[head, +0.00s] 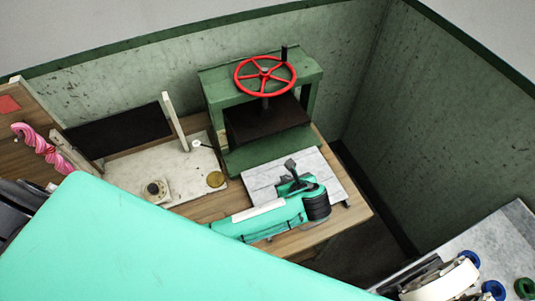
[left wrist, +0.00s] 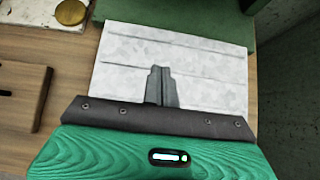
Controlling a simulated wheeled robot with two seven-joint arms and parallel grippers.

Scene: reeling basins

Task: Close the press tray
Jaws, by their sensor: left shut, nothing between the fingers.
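The press (head: 230,95) is a green frame with a red handwheel (head: 265,75) on top and a dark plate under it. The press tray (head: 327,178) is a pale grey, streaked slab sticking out from the front of the press base. It also shows in the left wrist view (left wrist: 205,70), its far edge against the green base. My left gripper (head: 290,163) is over the tray, fingers shut and empty. In the left wrist view its fingers (left wrist: 158,72) overlap the slab; I cannot tell whether they touch it. My arm hides part of the near edge. My right gripper is not in view.
Left of the press a pale board (head: 190,178) carries a brass disc (head: 216,179) and a small round fitting. A pink twisted skein (head: 42,148) hangs at far left. Green walls close in behind and right. A grey table (head: 510,240) with blue rings stands lower right.

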